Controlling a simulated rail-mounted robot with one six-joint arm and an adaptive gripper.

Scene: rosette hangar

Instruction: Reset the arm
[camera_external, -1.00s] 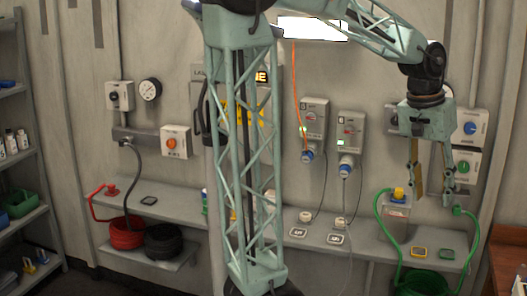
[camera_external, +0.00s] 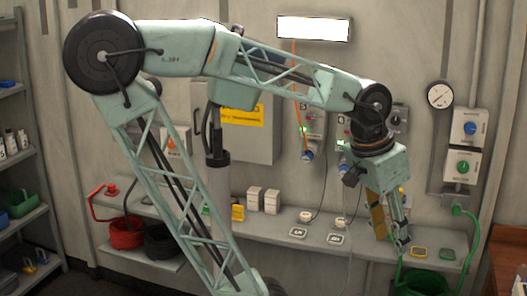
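My arm (camera_external: 270,65) is pale teal with a lattice frame. It rises from the bottom middle, bends at a large black joint at the upper left, and reaches across to the right. My gripper (camera_external: 392,243) hangs from the black wrist joint, tilted down, in front of the shelf's right part. Its tan-padded fingers look apart, and I see nothing held between them. The gripper hides part of the shelf and wall behind it.
The grey wall shelf (camera_external: 283,226) carries small white boxes (camera_external: 263,199) and square tags. A green hose (camera_external: 472,238) hangs at the right by a green coil (camera_external: 424,281). Red (camera_external: 127,232) and black coils sit at the left. A gauge (camera_external: 440,94) is on the wall.

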